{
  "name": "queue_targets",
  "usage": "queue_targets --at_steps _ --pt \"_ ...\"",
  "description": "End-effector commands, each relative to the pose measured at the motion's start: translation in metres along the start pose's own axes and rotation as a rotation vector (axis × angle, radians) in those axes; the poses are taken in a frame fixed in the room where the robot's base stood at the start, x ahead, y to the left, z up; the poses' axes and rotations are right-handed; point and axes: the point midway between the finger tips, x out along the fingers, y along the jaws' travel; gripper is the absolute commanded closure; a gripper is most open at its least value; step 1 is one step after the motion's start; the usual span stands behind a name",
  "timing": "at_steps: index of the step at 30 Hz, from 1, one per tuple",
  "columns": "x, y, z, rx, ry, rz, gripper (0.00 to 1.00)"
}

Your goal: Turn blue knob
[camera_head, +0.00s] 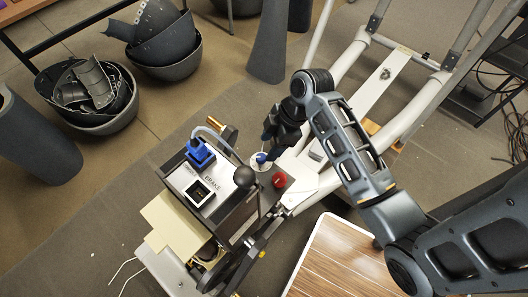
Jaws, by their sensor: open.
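A small blue knob (261,158) sits on a round white dial at the machine's upper right corner. My gripper (267,141) reaches in from the upper right and hangs just above the knob, fingers pointing down at it. It is open, with nothing seen between the fingers. I cannot tell whether a fingertip touches the knob. The dark fingers and wrist cover the area directly behind the dial.
A red button (279,179) and a black ball-topped lever (244,177) stand close to the knob. A blue plug (200,153) with a cable is further left. A white tubular frame (415,105) rises on the right; a wooden-topped surface (345,265) is below.

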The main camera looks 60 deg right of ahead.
Motion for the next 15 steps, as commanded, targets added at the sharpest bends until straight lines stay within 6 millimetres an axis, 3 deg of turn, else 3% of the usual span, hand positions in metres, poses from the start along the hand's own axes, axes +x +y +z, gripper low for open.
queue_targets --at_steps 6,15 --pt "0.034 0.0 0.001 -0.001 -0.001 -0.002 0.42" --pt "0.052 0.0 0.0 -0.002 -0.001 -0.001 0.42"
